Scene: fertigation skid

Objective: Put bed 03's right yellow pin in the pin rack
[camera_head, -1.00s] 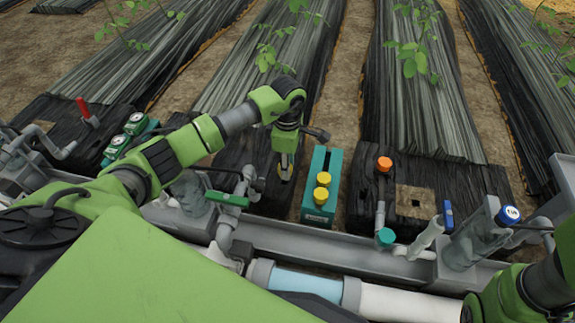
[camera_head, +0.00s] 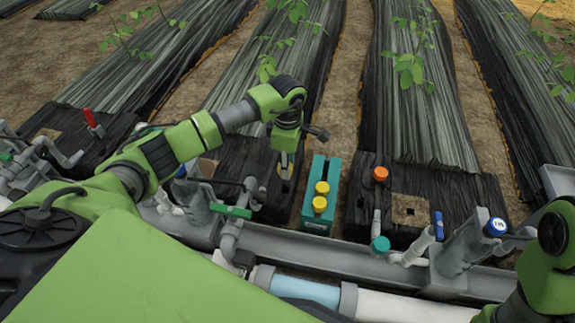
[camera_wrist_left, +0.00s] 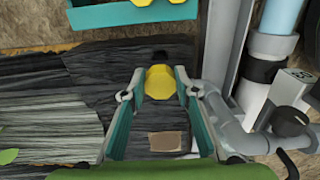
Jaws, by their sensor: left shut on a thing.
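The pin rack (camera_head: 313,211) is a teal box with two yellow pins (camera_head: 321,196) standing in its near half; its far half shows a dark slot. It also shows along the top of the left wrist view (camera_wrist_left: 100,17). My left gripper (camera_head: 286,172) points down just left of the rack, over dark film. In the left wrist view my left gripper (camera_wrist_left: 159,95) is shut on a yellow pin (camera_wrist_left: 160,80), seen by its head between the teal fingertips. Whether the pin's lower end touches the bed is hidden. My right gripper is out of view.
A green-handled valve (camera_head: 231,211) stands near-left of my gripper, and a grey pipe (camera_wrist_left: 225,120) runs close beside it in the wrist view. An orange cap (camera_head: 381,174) and teal knob (camera_head: 380,244) are right of the rack. A grey channel (camera_head: 300,244) crosses in front.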

